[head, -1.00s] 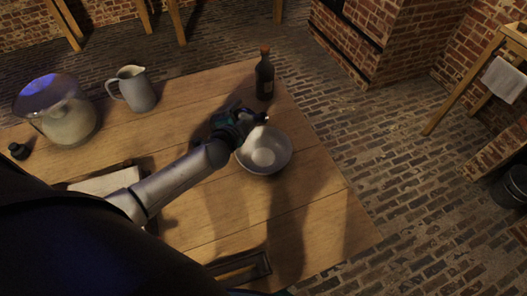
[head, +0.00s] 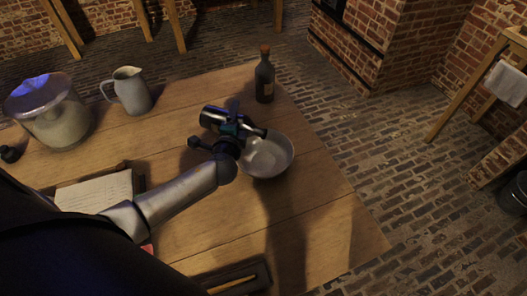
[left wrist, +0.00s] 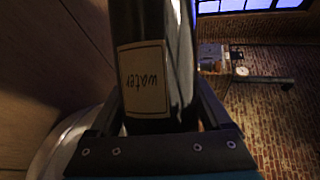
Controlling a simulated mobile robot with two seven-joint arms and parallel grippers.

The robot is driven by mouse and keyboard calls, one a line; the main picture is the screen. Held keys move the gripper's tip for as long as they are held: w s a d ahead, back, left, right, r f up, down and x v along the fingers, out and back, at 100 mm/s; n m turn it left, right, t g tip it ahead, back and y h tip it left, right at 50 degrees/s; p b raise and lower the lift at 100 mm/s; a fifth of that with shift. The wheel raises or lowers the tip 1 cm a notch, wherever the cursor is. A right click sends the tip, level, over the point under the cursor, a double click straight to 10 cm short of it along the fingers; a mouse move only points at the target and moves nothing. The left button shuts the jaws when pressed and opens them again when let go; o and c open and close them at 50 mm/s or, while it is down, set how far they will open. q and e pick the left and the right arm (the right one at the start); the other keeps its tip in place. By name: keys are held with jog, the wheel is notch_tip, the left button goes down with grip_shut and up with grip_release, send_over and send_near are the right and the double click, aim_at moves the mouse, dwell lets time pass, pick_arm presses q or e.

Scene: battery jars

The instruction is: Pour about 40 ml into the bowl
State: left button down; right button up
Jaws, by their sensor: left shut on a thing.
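My left gripper (head: 230,130) is shut on a dark bottle (head: 213,118). The bottle lies tilted near horizontal, its narrow end towards the bowl's far left rim. In the left wrist view the bottle (left wrist: 165,40) stands between the fingers, with a pale label (left wrist: 143,80) reading "water". The grey bowl (head: 268,160) sits on the table, just right of and below the gripper. Part of its rim (left wrist: 62,140) seems to show at lower left in the wrist view. I cannot make out a stream or the liquid level. My right gripper is not in view.
A second dark corked bottle (head: 264,80) stands behind the bowl. A grey jug (head: 132,92) and a large glass jar (head: 55,115) stand at the back left. An open book (head: 95,192) and a dark tray (head: 238,278) lie nearer. The table right of the bowl is clear.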

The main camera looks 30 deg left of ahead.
aim_at(225, 115)
pick_arm(q)
jog(key=shift+m+y+b, duration=0.4)
jog(key=shift+m+b, duration=0.1)
jog(key=shift+m, duration=0.1)
dwell(0.4)
jog(key=shift+a+t, duration=0.15)
jog(key=shift+t, duration=0.15)
jog(key=shift+a+r, duration=0.1)
jog(key=shift+a, duration=0.15)
jog(key=shift+a, duration=1.05)
jog(key=shift+a, duration=0.1)
jog(key=shift+m+b, duration=0.3)
dwell(0.5)
dwell(0.5)
